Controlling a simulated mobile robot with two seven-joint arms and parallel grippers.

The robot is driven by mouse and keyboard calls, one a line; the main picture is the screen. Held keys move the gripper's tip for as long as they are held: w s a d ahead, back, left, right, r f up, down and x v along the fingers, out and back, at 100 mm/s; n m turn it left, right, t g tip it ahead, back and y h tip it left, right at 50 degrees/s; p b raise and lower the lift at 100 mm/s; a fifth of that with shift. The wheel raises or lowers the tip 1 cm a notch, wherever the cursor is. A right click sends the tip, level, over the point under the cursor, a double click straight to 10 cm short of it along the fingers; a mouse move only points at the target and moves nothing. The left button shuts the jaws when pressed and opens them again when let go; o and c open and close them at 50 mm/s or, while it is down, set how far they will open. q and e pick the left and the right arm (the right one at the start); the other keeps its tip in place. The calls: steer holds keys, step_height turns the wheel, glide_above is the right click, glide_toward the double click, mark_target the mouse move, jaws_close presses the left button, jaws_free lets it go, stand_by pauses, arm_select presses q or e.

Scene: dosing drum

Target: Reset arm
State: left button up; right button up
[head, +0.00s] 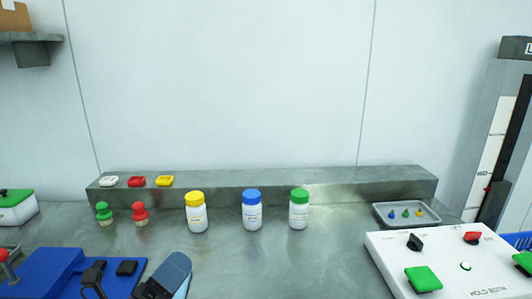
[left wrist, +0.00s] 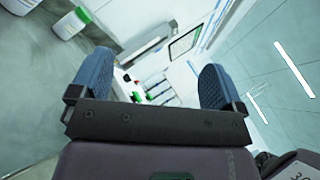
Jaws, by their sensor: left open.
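My left gripper (head: 167,277) shows at the bottom left of the head view, partly cut off by the frame edge, beside a blue box. In the left wrist view its two blue-grey fingers (left wrist: 153,85) stand wide apart, with nothing held between them. My right gripper is not in view. My left arm is mostly out of frame in the head view.
Bottles with yellow (head: 196,212), blue (head: 251,210) and green (head: 299,209) caps stand on the steel bench. Green (head: 104,213) and red (head: 140,213) stamp-like pieces stand left. A blue box (head: 50,273), small tray (head: 406,215) and white control panel (head: 447,264) flank clear bench.

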arm_select(q)
steer(key=s+a+f+n+g+y, duration=0.4)
steer(key=a+f+n+y, duration=0.9)
steer(key=n, duration=0.7)
steer(key=s+f+n+g, duration=0.6)
steer(key=s+f, duration=0.1)
steer(key=s, duration=0.3)
steer(key=s+f+n+g, duration=0.5)
steer(key=s+f+g, duration=0.1)
steer(key=s, duration=0.3)
steer(key=w+f+t, duration=0.8)
steer(key=f, duration=0.1)
steer(key=shift+h, duration=0.3)
